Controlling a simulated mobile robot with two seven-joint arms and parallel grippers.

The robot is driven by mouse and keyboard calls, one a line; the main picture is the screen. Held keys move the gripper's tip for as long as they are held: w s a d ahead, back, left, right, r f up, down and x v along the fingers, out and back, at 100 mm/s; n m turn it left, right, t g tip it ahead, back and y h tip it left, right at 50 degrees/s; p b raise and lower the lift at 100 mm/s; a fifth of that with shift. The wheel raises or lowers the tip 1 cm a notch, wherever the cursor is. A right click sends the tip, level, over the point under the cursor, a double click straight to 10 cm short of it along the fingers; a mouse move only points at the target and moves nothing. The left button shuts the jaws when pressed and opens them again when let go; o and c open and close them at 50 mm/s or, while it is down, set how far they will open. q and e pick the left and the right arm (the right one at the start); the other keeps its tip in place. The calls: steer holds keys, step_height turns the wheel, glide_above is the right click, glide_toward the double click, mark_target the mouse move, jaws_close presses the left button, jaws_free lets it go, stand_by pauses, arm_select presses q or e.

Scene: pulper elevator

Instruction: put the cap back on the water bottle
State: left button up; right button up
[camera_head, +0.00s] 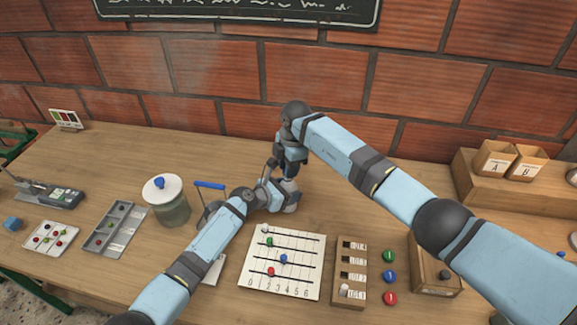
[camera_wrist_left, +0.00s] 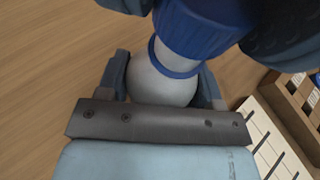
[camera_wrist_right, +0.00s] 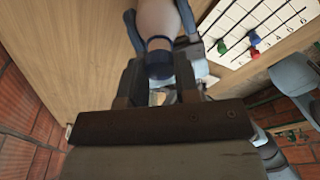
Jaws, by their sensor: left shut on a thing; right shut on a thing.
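The water bottle has a pale grey body (camera_wrist_left: 160,85) with a blue ring round its neck; it also shows in the right wrist view (camera_wrist_right: 158,18). My left gripper (camera_wrist_left: 162,88) is shut on the bottle's body, one finger on each side. The blue cap (camera_wrist_right: 158,66) is at the bottle's neck end and shows large in the left wrist view (camera_wrist_left: 205,25). My right gripper (camera_wrist_right: 160,82) is shut on the cap. Cap and neck line up closely; I cannot tell whether the cap is fully seated. In the head view the arms meet near the wall and mostly hide bottle and cap.
A glass jar with a white lid (camera_head: 168,205) stands left of my left arm. A white counting board (camera_head: 290,285) with coloured beads lies in front. Wooden boxes A and B (camera_head: 510,160) stand at the right. The table behind the jar is clear.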

steer(key=shift+f, duration=0.55)
arm_select(q)
jaws_close()
arm_select(e)
steer(key=o, duration=0.6)
steer(key=shift+o, duration=1.4)
steer(key=shift+r, duration=2.25)
steer(key=shift+o, duration=0.5)
